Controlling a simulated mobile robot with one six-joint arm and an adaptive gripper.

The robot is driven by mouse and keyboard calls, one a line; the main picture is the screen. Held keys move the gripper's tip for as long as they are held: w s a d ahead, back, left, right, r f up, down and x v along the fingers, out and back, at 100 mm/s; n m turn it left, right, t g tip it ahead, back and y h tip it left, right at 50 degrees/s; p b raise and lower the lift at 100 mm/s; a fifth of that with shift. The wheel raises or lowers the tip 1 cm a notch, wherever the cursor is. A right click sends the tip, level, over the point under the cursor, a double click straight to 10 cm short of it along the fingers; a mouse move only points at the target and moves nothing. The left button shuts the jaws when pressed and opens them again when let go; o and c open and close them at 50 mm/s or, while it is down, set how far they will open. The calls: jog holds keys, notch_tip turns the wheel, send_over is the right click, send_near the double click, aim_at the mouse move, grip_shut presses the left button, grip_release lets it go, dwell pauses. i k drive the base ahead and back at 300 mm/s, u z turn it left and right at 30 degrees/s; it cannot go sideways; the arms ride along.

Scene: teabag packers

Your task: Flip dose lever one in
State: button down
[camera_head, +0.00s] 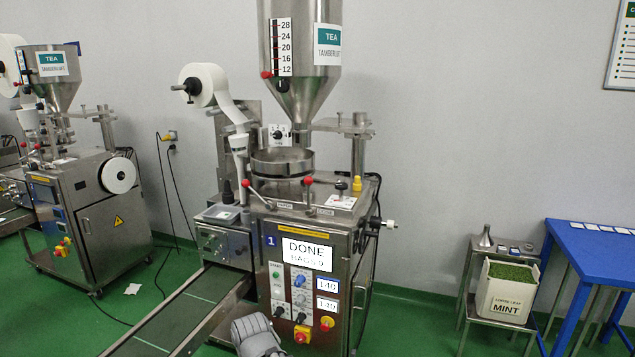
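Packing machine one (262,243) stands in the middle, with a blue "1" plate on its front and a screen (306,254) reading "DONE". Two red-knobbed levers rise from its top deck. The right one (308,182) stands by a small label that seems to read "DOSE", its knob up and leaning left. The left one (247,185) is by another small label, also leaning left. My gripper (257,336) shows as a grey shape at the bottom edge, in front of the machine and well below the levers. Its fingers cannot be made out, and no held thing shows.
A conveyor (180,315) slopes down to the lower left from the machine. A hopper (300,60) and a round pan (282,162) are above the deck. A second machine (85,215) stands left. A mint crate (507,292) and blue table (590,255) are right. Green floor is clear between.

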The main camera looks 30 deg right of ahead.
aim_at(308, 181)
jog(key=u, duration=0.05)
jog(key=i, duration=1)
jog(key=z, duration=0.05)
